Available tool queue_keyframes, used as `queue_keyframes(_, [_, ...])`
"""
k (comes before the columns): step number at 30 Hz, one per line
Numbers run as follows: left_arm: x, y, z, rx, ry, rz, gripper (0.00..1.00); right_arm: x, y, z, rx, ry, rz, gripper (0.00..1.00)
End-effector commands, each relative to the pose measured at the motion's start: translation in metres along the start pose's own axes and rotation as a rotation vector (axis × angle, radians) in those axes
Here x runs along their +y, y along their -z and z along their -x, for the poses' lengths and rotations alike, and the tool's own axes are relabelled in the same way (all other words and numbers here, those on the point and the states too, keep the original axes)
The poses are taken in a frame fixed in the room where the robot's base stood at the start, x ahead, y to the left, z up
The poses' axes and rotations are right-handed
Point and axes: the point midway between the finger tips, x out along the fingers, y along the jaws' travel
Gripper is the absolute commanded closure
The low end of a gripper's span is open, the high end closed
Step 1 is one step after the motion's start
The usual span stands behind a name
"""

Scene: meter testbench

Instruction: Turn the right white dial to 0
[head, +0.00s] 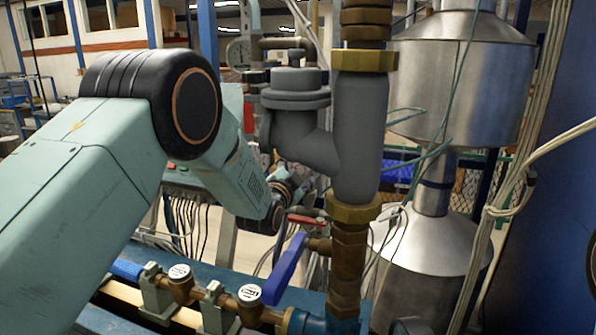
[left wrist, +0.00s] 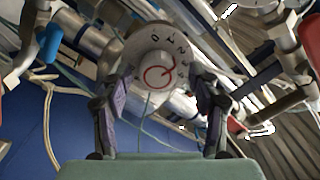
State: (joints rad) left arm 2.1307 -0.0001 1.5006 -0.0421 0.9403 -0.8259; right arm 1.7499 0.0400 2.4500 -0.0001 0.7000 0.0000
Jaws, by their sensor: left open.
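A white dial (left wrist: 152,52) with dark digits around its rim and a red ring-like mark on its face shows in the left wrist view. I cannot read surely which digit the mark points at. My left gripper (left wrist: 160,92) is open, with one dark finger on each side of the dial's lower part. I cannot tell whether the fingers touch it. In the head view my left gripper (head: 290,185) is small and partly hidden behind the thick grey pipe. The dial cannot be made out in the head view. My right gripper is not in view.
The grey pipe (head: 355,140) with brass collars stands close to my left arm. A red handle (head: 305,219) and a blue lever (head: 285,268) are below the gripper. Two brass fittings with white caps (head: 249,293) sit at the front. Loose cables hang at right.

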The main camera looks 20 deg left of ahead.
Motion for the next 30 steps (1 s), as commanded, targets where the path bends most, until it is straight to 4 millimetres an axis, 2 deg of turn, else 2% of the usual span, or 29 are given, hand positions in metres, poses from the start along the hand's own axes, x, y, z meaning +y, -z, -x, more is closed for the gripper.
queue_keyframes(2, [0.0002, -0.0001, 0.0001, 0.000, 0.000, 0.000, 0.39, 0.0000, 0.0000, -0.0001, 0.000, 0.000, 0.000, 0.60])
queue_keyframes(21, [0.0006, -0.0007, 0.0006, -0.001, -0.001, 0.000, 0.93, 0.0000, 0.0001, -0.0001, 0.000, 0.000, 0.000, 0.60])
queue_keyframes(30, [0.0014, -0.0011, 0.0008, -0.001, -0.002, 0.039, 0.93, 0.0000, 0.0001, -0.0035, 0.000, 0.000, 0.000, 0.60])
